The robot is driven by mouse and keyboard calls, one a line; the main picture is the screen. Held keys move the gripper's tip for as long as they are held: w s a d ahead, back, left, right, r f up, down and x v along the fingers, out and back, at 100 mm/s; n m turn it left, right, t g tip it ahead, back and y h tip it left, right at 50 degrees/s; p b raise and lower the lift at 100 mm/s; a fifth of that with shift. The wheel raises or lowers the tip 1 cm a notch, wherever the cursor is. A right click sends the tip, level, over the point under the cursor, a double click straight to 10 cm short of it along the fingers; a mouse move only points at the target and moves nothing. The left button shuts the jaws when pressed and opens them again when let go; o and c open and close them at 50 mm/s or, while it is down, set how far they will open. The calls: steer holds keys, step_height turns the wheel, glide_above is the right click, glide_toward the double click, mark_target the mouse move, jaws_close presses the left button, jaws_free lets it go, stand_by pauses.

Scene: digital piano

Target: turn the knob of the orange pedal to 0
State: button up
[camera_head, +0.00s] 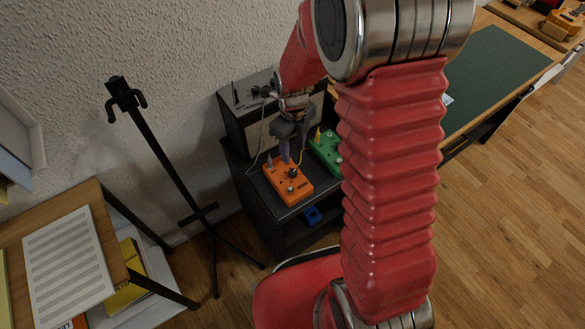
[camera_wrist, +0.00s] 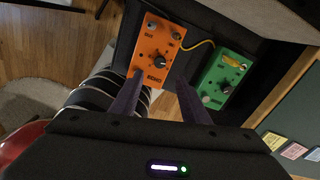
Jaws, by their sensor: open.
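The orange pedal (camera_head: 282,187) lies on top of a dark cabinet. It also shows in the wrist view (camera_wrist: 147,44), with lettering near its edge closest to my gripper. Its black knob (camera_wrist: 161,61) carries a pale mark, too small to read as a setting; the knob also shows in the head view (camera_head: 293,173). My gripper (camera_head: 294,154) is open and points down over the pedal, close to the knob. In the wrist view its two dark fingers (camera_wrist: 160,79) are spread with nothing between them, their tips on the near side of the knob.
A green pedal (camera_wrist: 224,74) sits to the right of the orange one, with a yellow cable between them. An amplifier-like box (camera_head: 246,112) stands behind on the cabinet (camera_head: 267,206). A black stand (camera_head: 172,165) rises to the left. A blue object (camera_head: 312,215) lies on the shelf below.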

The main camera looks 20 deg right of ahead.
mark_target(293, 172)
step_height(293, 172, down, 11)
stand_by(0.6)
steer(key=shift+c, duration=0.3)
steer(key=c, duration=1)
